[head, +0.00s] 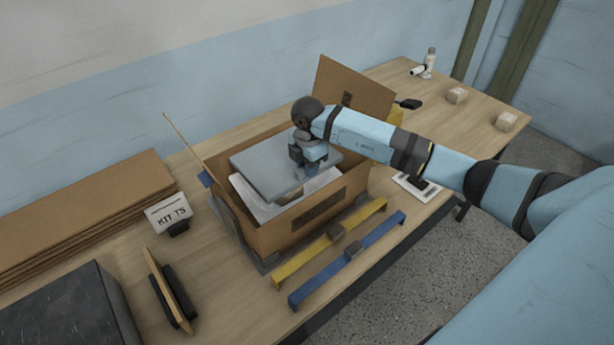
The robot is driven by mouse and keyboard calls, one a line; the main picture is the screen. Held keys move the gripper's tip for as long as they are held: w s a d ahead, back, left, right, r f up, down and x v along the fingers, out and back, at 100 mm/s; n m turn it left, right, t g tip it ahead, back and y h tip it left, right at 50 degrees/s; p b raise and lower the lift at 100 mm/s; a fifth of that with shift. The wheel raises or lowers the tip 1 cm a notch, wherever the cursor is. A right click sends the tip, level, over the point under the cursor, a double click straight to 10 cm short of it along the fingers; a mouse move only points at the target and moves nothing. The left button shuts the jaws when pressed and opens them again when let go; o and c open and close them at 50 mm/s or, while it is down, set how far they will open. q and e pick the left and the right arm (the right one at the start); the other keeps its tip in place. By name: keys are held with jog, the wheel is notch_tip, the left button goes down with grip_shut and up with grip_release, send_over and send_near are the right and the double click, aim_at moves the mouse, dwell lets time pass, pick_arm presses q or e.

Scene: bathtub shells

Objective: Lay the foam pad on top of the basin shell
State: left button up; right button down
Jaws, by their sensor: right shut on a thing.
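The grey foam pad (262,170) is a flat slab over the open cardboard box (285,233). My right gripper (308,168) is shut on the pad at its right part. The white basin shell (262,209) is inside the box, below the pad, and shows along the pad's front and right edges. The pad covers most of it. I cannot tell whether the pad touches the shell. My left gripper is not in view.
The box flaps (350,88) stand up at the back right and left. A yellow bar (322,247) and a blue bar (345,259) lie in front. A "KIT T5" sign (169,215) and flat cardboard sheets (85,210) are at the left.

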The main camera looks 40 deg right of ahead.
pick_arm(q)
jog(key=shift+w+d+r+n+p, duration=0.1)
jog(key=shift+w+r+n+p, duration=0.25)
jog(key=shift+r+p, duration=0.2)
pick_arm(e)
notch_tip(320, 180, down, 6)
jog(key=shift+r, duration=0.25)
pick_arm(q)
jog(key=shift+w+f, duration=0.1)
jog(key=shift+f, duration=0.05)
pick_arm(e)
jog(key=shift+f, duration=0.1)
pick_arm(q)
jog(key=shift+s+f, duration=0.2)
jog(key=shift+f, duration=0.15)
pick_arm(e)
jog(key=shift+f, duration=0.1)
pick_arm(q)
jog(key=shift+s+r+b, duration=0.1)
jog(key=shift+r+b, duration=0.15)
jog(key=shift+b, duration=0.25)
pick_arm(e)
jog(key=shift+f, duration=0.5)
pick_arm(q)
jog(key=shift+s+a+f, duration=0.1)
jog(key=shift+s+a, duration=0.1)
pick_arm(e)
jog(key=c, duration=1)
grip_release()
jog(key=shift+r, duration=0.1)
